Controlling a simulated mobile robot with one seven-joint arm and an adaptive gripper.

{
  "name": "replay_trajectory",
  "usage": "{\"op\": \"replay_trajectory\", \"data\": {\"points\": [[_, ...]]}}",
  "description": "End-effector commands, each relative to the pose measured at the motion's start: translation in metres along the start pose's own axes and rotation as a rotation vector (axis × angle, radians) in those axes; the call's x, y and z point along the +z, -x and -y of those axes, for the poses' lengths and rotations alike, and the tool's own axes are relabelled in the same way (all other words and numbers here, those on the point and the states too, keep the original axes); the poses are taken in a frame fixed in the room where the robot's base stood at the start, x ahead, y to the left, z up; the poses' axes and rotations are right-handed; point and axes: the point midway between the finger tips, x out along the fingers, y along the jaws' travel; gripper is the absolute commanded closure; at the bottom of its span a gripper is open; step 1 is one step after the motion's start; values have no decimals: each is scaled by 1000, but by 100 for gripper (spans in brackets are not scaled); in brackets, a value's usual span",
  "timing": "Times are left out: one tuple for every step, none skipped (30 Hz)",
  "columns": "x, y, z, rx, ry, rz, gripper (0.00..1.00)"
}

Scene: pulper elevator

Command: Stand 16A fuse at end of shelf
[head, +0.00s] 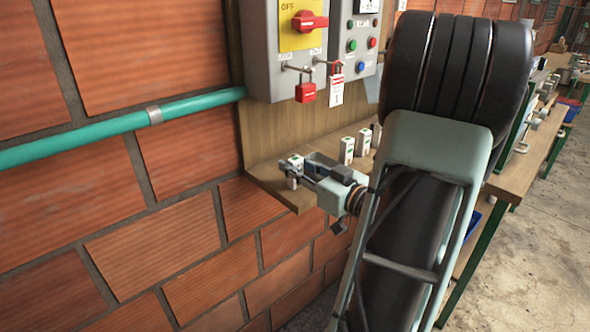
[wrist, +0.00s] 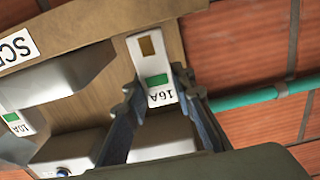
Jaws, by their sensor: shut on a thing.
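The 16A fuse (head: 295,162) is a white block with a green patch, held upright at the left end of the wooden shelf (head: 270,184). In the wrist view the fuse (wrist: 153,70) shows its 16A label, a green band and a brown patch. My gripper (head: 291,172) is shut on it, with one finger on each side; the fingers (wrist: 165,95) also show in the wrist view. I cannot tell whether the fuse's base touches the shelf.
Several similar white fuses (head: 347,150) stand farther right along the shelf; one labelled 10A (wrist: 13,121) shows in the wrist view. A grey switch box (head: 268,50) with a red padlock (head: 305,93) hangs above. A teal pipe (head: 80,141) crosses the brick wall at left.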

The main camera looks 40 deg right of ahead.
Motion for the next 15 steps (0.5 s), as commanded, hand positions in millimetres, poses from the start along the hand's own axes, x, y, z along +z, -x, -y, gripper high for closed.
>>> {"op": "replay_trajectory", "data": {"points": [[3,0,0,-1,-1,-1,100],[3,0,0,-1,-1,-2,100],[3,0,0,-1,0,-2,100],[3,0,0,-1,0,-2,100],[2,0,0,-1,1,-2,100],[2,0,0,-1,1,-2,100],[2,0,0,-1,1,-2,100],[2,0,0,-1,1,-2,100],[3,0,0,-1,0,-1,100],[4,0,0,-2,0,-1,100],[6,0,0,-1,0,-1,100],[7,0,0,-1,0,-1,100],[6,0,0,-1,0,-1,75],[6,0,0,-1,0,-1,71],[6,0,0,-1,0,-1,67]]}}
